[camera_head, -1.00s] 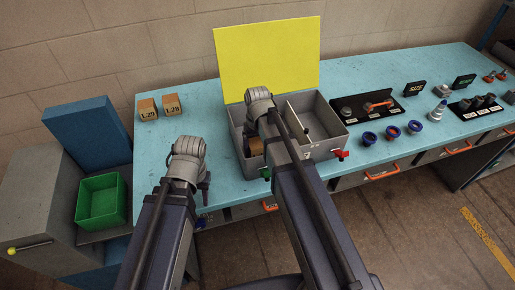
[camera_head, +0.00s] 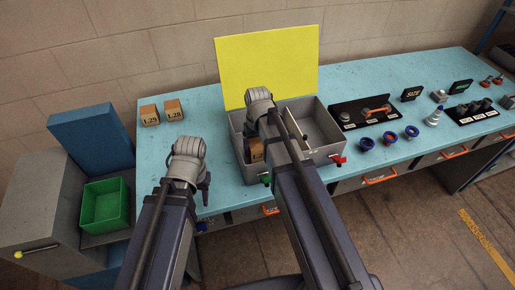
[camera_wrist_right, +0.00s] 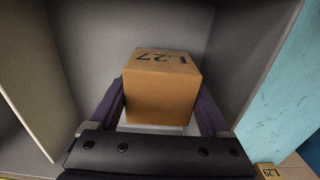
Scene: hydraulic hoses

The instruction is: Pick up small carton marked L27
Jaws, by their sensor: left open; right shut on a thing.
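The small carton marked L27 (camera_wrist_right: 162,95) is brown, with its dark label on the top face in the right wrist view. My right gripper (camera_wrist_right: 163,88) is shut on it, one finger on each side. The carton also shows partly in the head view (camera_head: 256,151), in the left compartment of the grey box (camera_head: 320,152), with my right arm hiding some of it. I cannot tell whether it touches the box floor. My left gripper (camera_head: 205,183) is open and empty, left of the box near the table's front edge.
Cartons marked L29 (camera_head: 149,115) and L28 (camera_head: 173,110) stand at the table's back left. A yellow panel (camera_head: 267,65) rises behind the box. A green bin (camera_head: 104,204) is at far left. Blue rings (camera_head: 390,138) and black holders lie right of the box.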

